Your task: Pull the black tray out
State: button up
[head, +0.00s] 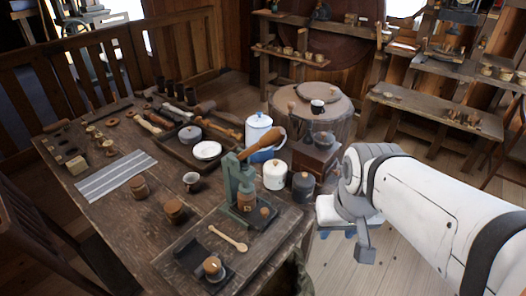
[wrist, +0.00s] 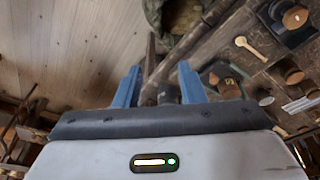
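A small flat black tray (head: 189,252) lies near the table's front edge, with a wooden spool (head: 212,266) on a dark round base beside or on it. A larger dark rimmed tray (head: 182,161) further back holds a grey lidded pot (head: 190,134) and a white dish (head: 207,150). I cannot tell which tray is meant. My gripper (head: 350,234) is off the table's right side, apart from both trays. In the wrist view my gripper (wrist: 160,66) has its two blue fingers spread. Dark shapes show between and beyond them, and I see no grasp.
A green press (head: 240,182), a wooden spoon (head: 228,238), a white canister (head: 274,175), a dark canister (head: 303,186) and a wooden mill (head: 316,158) crowd the table's right side. A round wooden stand (head: 335,106) is behind. Floor (head: 400,245) is open at right.

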jog(key=shift+o, duration=0.4)
jog(key=shift+d, duration=0.1)
jog(key=shift+o, duration=0.6)
jog(key=shift+w, duration=0.15)
jog(key=w+f+m+g+y, duration=0.2)
jog(key=w+f+m, duration=0.55)
jog(key=w, duration=0.35)
jog(key=w+f+m+g+y, duration=0.1)
jog(key=w+f+m+y, duration=0.1)
jog(key=w+f+m, duration=0.6)
jog(key=m+p, duration=0.1)
send_near(265, 210)
jog(key=x, duration=0.5)
jog(key=shift+f, duration=0.2)
jog(key=shift+s+a+f+y, duration=0.1)
jog(key=shift+a+f+y, duration=0.1)
jog(key=shift+f, duration=0.3)
jog(key=shift+a+f+y, duration=0.1)
jog(key=shift+a+f, duration=0.05)
jog(key=shift+f, duration=0.4)
jog(key=shift+a+f, duration=0.15)
jog(key=shift+f, duration=0.25)
